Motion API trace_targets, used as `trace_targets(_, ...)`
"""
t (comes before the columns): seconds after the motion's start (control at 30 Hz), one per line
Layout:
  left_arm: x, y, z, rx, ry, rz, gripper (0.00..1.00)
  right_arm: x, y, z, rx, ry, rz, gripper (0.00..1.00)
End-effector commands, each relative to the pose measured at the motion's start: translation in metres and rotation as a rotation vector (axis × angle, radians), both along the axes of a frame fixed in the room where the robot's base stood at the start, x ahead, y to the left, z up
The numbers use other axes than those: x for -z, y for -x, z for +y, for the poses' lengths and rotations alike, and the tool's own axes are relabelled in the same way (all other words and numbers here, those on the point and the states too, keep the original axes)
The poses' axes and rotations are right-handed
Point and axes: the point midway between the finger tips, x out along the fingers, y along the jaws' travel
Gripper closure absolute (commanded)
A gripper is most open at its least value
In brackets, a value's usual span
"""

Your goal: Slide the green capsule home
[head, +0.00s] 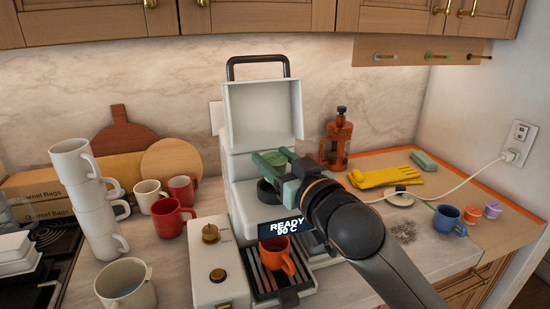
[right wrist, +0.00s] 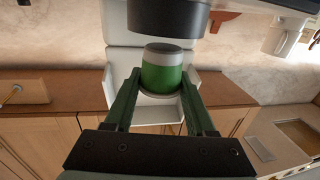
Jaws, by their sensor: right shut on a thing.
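The green capsule (head: 270,159) is between the fingers of my right gripper (head: 273,161), which is shut on it. In the right wrist view the capsule (right wrist: 163,70), green with a pale band and dark end, sits between the two green fingers (right wrist: 158,92). The white coffee machine (head: 238,185) has its lid (head: 264,112) raised behind the capsule. The machine's dark round part (head: 267,191) is just below the capsule in the head view; it also shows close to the capsule in the right wrist view (right wrist: 168,14), apparently apart. My left gripper is not in view.
An orange cup (head: 277,256) stands on the drip tray, below the display reading "READY 90 C". Stacked white mugs (head: 95,205) and red mugs (head: 170,216) are left. A white cord (head: 465,172) crosses the counter.

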Motion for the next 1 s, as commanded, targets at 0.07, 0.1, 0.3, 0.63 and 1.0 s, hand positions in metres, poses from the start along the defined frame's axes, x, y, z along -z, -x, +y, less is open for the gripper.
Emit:
trace_targets(0.07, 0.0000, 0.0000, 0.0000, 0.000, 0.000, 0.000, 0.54, 0.0000, 0.0000, 0.0001, 0.000, 0.000, 0.000, 0.95)
trace_targets(0.1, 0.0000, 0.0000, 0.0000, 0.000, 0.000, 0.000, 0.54, 0.0000, 0.0000, 0.0001, 0.000, 0.000, 0.000, 0.95)
trace_targets(0.3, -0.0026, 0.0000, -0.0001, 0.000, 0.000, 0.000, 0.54, -0.0006, 0.0000, 0.0000, -0.001, 0.000, 0.001, 0.95)
trace_targets(0.63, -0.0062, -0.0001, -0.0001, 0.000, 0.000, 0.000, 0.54, 0.0000, 0.0000, -0.0001, -0.004, 0.001, 0.000, 0.95)
trace_targets(1.0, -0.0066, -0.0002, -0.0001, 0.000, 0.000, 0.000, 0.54, -0.0001, 0.0001, 0.0000, -0.005, 0.001, 0.000, 0.95)
